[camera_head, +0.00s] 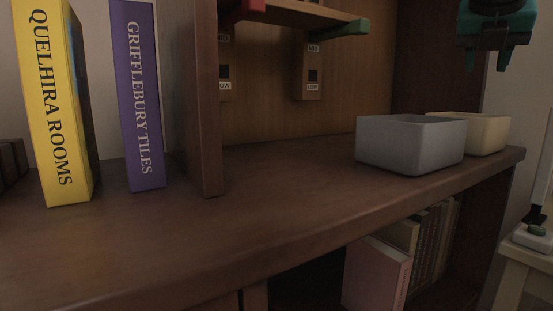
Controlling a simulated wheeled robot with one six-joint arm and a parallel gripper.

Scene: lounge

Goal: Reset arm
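My gripper (487,60) hangs at the top right of the head view, pointing down, partly cut off by the top edge. Its two teal fingertips stand apart with nothing seen between them. In the picture it is above the grey bin (400,150) and the cream bin (488,135), with clear space below it. Most of the arm is out of view.
The bins stand at the right end of a brown wooden shelf (270,215). A yellow book (52,110) and a purple book (138,100) stand upright at left, beside a vertical divider (200,100). Books (375,275) fill a lower shelf. The shelf's middle is clear.

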